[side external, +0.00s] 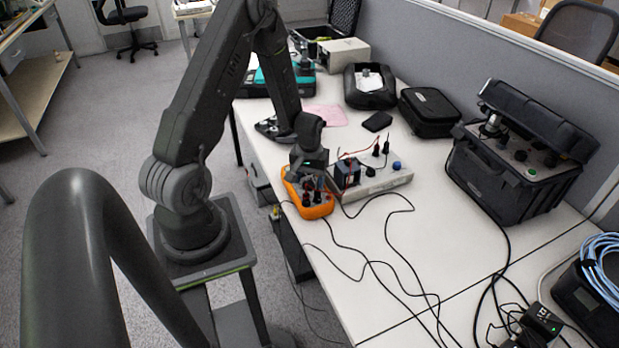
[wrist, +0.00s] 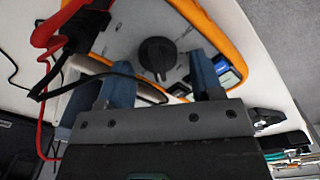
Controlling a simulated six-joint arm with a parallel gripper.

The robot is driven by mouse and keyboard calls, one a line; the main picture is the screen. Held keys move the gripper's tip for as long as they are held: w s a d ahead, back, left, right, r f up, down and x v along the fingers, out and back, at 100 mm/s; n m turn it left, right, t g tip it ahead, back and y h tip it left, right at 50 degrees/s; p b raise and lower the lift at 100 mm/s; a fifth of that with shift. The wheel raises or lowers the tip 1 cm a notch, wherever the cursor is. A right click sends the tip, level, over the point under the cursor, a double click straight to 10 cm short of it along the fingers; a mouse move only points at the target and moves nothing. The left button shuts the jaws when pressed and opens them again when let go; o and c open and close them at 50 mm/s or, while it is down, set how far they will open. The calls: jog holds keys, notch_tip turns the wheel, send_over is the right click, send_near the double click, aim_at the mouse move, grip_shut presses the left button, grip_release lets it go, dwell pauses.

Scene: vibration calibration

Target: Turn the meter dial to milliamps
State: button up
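The meter (side external: 318,211) lies on the table's left edge in the side external view, with an orange case. In the wrist view its orange rim (wrist: 222,36) and grey face show. A round black dial (wrist: 157,53) sits on that face. My gripper (wrist: 159,62) is open, its two fingers apart to the left and right of the dial; I cannot tell whether either touches it. In the side external view my gripper (side external: 309,172) is right over the meter and hides much of its face. The dial markings are not readable.
Red (wrist: 48,28) and black test leads plug in near the meter's left in the wrist view. A pale box with terminals (side external: 383,180) stands right beside the meter. Black cables (side external: 375,262) trail across the table. A large black case (side external: 515,175) stands at right.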

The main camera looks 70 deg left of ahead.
jog(key=c, duration=0.8)
jog(key=shift+c, duration=0.2)
jog(key=m, duration=0.4)
jog(key=shift+w+d, duration=0.15)
jog(key=shift+d+m, duration=0.15)
jog(key=shift+m, duration=1.75)
jog(key=o, duration=0.9)
